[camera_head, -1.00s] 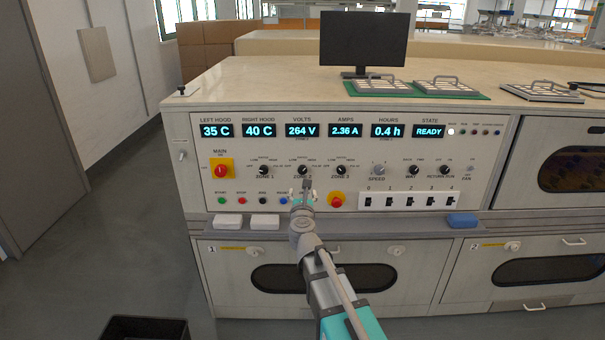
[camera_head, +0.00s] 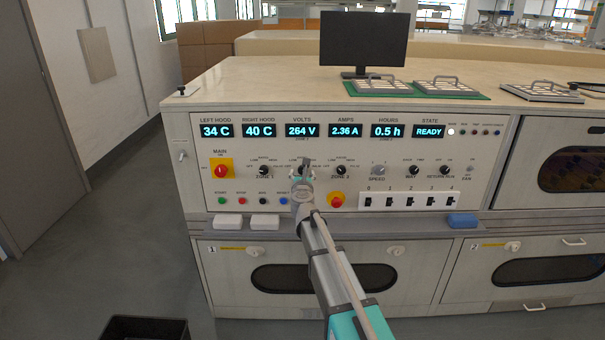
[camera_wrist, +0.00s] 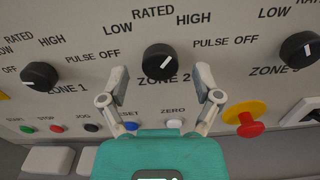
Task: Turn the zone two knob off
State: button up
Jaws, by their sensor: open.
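The zone two knob (camera_wrist: 159,60) is black and round, on the panel above its ZONE 2 label, in the upper middle of the wrist view. Its short white mark slants toward the upper right, roughly on the HIGH side; the OFF label is to its left. My gripper (camera_wrist: 161,76) is open, with one finger on each side of the knob and slightly below it. In the head view my gripper (camera_head: 304,166) covers most of this knob.
The zone 1 knob (camera_wrist: 40,76) is to the left and the zone 3 knob (camera_wrist: 299,49) to the right. A red mushroom button on a yellow disc (camera_wrist: 248,123) is right of my right finger. Small coloured buttons and a ledge lie below.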

jog(key=shift+w, duration=0.5)
jog(key=shift+c, duration=0.2)
grip_shut()
